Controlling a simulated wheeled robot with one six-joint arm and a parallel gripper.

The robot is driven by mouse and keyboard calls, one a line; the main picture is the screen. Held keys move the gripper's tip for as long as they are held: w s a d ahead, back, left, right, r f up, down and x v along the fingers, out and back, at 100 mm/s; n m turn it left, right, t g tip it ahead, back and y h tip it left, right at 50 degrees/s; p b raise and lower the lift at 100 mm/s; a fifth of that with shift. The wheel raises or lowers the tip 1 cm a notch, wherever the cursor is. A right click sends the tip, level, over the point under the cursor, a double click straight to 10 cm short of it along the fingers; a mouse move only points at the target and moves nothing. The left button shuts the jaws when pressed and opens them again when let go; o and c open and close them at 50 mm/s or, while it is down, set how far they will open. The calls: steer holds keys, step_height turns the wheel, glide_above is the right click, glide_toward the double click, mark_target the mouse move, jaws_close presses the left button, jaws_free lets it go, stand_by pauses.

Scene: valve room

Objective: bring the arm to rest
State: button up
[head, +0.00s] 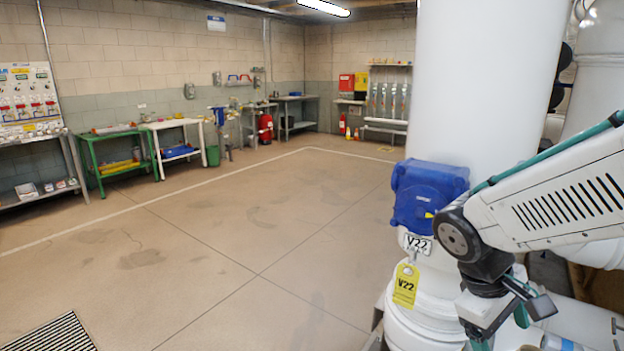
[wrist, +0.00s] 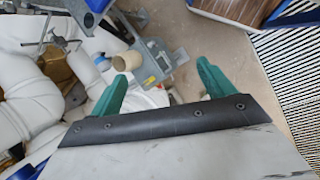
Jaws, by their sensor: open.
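My arm reaches in from the right side of the head view, with my gripper (head: 502,338) hanging low at the bottom right, partly cut off by the frame edge. In the wrist view my gripper (wrist: 162,85) shows two green fingers spread wide apart. Nothing is between them. Beyond the fingers are a grey metal piece (wrist: 165,57) and a tan cylinder (wrist: 127,61), apart from the fingers as far as I can tell.
A white column (head: 490,80) with a blue box (head: 428,193), a V22 plate (head: 418,244) and a yellow V22 tag (head: 405,286) stands close beside my arm. White pipes (wrist: 25,105) fill the left of the wrist view. The floor (head: 220,240) left of the column is open.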

steer(key=s+a+r+m+t+y, duration=0.2)
steer(key=s+a+r+m+y, duration=0.1)
steer(key=s+r, duration=0.5)
steer(key=shift+s+m+t+y, duration=0.4)
steer(key=shift+s+m+y, duration=0.5)
steer(key=shift+s+m, duration=0.35)
steer(key=shift+w+a, duration=0.1)
